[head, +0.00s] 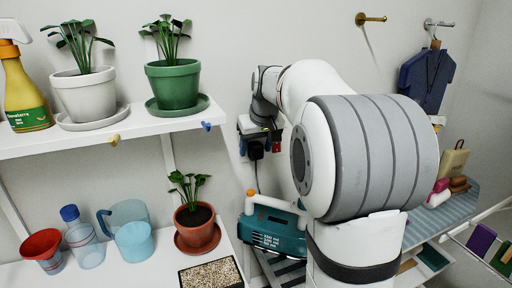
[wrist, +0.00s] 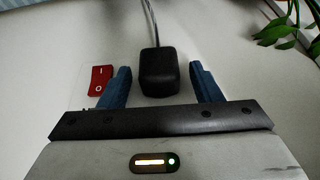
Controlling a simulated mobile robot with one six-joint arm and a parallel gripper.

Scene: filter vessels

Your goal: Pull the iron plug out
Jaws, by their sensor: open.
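The black plug (wrist: 159,72) sits at the wall between the two blue fingers of my gripper (wrist: 160,88) in the wrist view. The fingers are open, with a gap on each side of the plug. In the head view the plug (head: 256,150) shows just below my gripper (head: 258,138), at the wall. Its cord runs down towards a teal appliance with a white handle (head: 275,232), which looks like the iron. The socket behind the plug is mostly hidden.
A red rocker switch (wrist: 101,79) is close beside one finger, and also shows in the head view (head: 277,147). A shelf with potted plants (head: 176,84) is to the left. A lower shelf holds a small plant (head: 196,222). An ironing board (head: 440,215) is at right.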

